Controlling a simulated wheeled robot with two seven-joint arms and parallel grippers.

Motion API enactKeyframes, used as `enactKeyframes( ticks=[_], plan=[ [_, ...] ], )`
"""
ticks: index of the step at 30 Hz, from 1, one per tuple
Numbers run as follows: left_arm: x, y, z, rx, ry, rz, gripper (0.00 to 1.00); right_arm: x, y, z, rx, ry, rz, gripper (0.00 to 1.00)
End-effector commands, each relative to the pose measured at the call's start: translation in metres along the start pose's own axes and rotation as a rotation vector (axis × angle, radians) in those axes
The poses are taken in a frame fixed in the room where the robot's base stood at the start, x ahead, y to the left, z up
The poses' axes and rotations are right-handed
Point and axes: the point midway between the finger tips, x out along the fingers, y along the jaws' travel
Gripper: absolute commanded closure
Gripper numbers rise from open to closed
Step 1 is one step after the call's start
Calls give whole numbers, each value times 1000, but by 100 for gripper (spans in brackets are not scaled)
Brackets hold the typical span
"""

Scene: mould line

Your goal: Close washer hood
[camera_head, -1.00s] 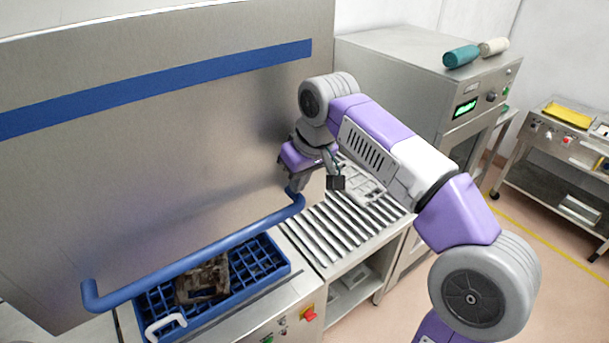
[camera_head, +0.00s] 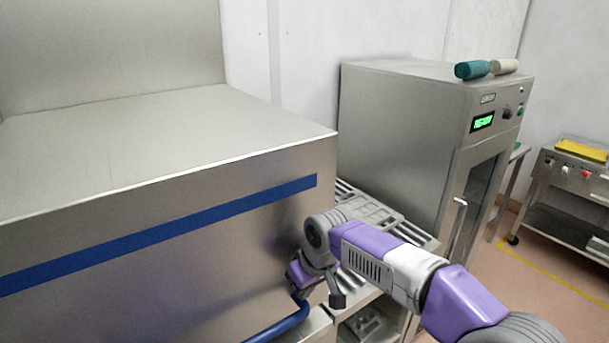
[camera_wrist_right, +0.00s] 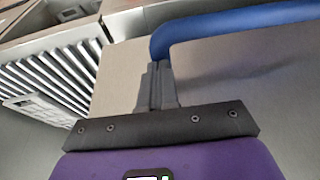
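The washer hood (camera_head: 190,225) is a big steel box with a blue stripe, its front and flat top showing in the head view. Its blue handle (camera_head: 283,326) runs along the lower front and shows large in the right wrist view (camera_wrist_right: 240,22). My right gripper (camera_head: 299,296) is at the handle's right end. In the wrist view its fingers (camera_wrist_right: 158,70) are together, with their tips at the handle's bend. I cannot tell whether any of the handle lies between them. The washer's basket is out of view. My left gripper is not in view.
A roller table (camera_head: 350,200) with a grey tray (camera_head: 372,213) adjoins the washer on the right. A trolley (camera_head: 570,200) stands far right.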

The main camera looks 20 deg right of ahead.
Motion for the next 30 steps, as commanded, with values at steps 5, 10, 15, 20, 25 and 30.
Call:
enactKeyframes(
  ticks=[5, 10, 15, 20, 25, 30],
  plan=[
    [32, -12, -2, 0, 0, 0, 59, 50, 3, 16, 0, -6, 0, 100],
    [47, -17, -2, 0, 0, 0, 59, 75, 5, 23, -1, -3, 0, 100],
    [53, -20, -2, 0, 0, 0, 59, 87, 6, 26, 0, -1, 1, 100],
    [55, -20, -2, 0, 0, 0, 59, 90, 6, 27, 0, 0, 0, 100],
    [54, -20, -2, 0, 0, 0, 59, 91, 6, 27, 0, -4, 0, 100],
    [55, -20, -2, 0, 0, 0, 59, 92, 6, 28, 0, -7, -1, 100]
  ],
)
